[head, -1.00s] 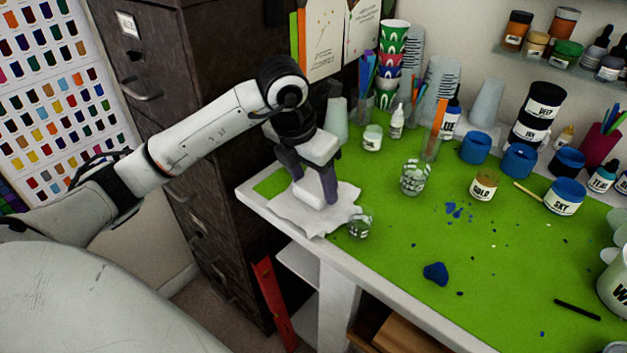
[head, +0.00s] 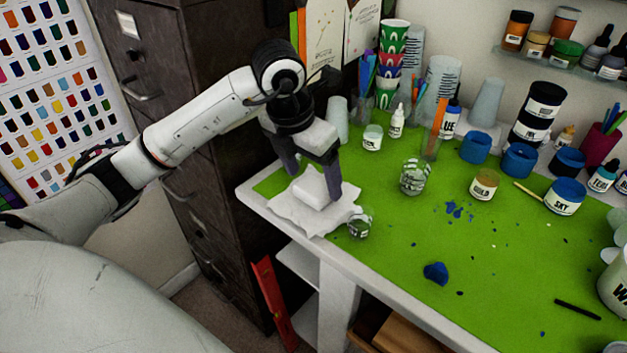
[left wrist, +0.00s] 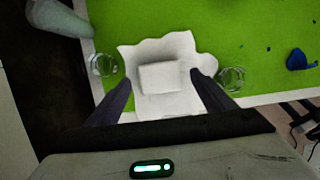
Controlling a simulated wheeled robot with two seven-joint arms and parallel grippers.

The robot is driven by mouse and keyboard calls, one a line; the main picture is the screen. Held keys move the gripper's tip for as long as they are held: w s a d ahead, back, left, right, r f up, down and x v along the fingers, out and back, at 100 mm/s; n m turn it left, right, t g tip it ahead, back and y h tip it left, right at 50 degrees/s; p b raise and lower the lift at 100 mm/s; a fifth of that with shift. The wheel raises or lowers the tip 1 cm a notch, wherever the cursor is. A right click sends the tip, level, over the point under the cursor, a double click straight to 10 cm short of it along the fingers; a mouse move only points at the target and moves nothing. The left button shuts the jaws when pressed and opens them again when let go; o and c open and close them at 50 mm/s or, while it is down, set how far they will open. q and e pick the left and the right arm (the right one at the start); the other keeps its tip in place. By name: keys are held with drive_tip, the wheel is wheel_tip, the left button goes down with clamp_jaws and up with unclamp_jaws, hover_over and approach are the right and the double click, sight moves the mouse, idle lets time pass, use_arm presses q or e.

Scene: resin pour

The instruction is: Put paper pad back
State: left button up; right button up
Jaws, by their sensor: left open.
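The paper pad (head: 311,187) is a small white block. It sits on a crumpled white sheet (head: 286,212) at the table's left corner. In the left wrist view the pad (left wrist: 160,77) lies on the sheet (left wrist: 180,46), between and beyond my fingertips. My left gripper (head: 313,184) is open around the pad's place, its fingers apart and slightly above it. My right gripper is out of view.
A small clear cup (head: 360,223) stands just right of the sheet, and another glass (head: 414,177) is farther right. A gold-labelled jar (head: 483,185) and a blue SKY jar (head: 565,196) stand on the green mat (head: 390,265). A dark cabinet (head: 185,130) is at the left.

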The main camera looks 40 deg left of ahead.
use_arm(q)
drive_tip(key=v, duration=0.9)
drive_tip(key=shift+r, duration=0.35)
drive_tip(key=shift+s, duration=0.1)
